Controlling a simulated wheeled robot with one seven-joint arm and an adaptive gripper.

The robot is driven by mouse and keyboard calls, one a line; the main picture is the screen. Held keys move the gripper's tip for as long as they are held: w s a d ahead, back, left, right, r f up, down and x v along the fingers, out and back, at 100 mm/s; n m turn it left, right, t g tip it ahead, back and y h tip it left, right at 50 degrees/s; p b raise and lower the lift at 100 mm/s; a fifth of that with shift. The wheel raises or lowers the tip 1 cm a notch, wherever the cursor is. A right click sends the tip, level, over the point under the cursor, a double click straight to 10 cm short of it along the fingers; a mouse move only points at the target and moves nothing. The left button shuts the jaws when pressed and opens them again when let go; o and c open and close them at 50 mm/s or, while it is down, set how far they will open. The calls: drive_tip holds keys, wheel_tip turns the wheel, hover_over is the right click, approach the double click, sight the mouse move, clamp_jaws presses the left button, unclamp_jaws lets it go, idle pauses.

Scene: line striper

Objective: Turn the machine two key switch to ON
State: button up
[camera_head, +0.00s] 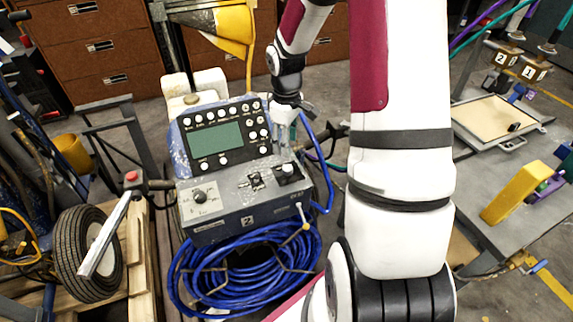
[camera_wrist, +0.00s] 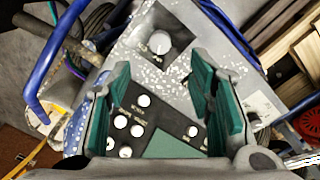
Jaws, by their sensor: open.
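Machine two is a worn grey control box (camera_head: 222,222) with a "2" label on its front and a tilted black panel above. A white round knob on a black square plate (camera_head: 287,170) sits at the right of its top. That knob also shows in the wrist view (camera_wrist: 160,43), beyond my fingertips and apart from them. A dark knob on a pale plate (camera_head: 200,196) sits at the left. I cannot tell which is the key switch. My gripper (camera_wrist: 165,100) is open and empty, over the panel's right edge; in the head view it (camera_head: 287,130) is partly hidden.
A green screen (camera_head: 215,140) and several white buttons fill the black panel. A blue hose coil (camera_head: 245,270) hangs below the box, and a blue hose (camera_head: 328,165) loops close at its right. A wheel (camera_head: 88,255) stands left. A yellow block (camera_head: 515,192) is right.

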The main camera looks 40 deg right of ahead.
sight(288, 168)
wheel_tip(288, 168, down, 10)
drive_tip(key=shift+d+f+b, duration=0.1)
drive_tip(key=shift+b, duration=0.2)
clamp_jaws()
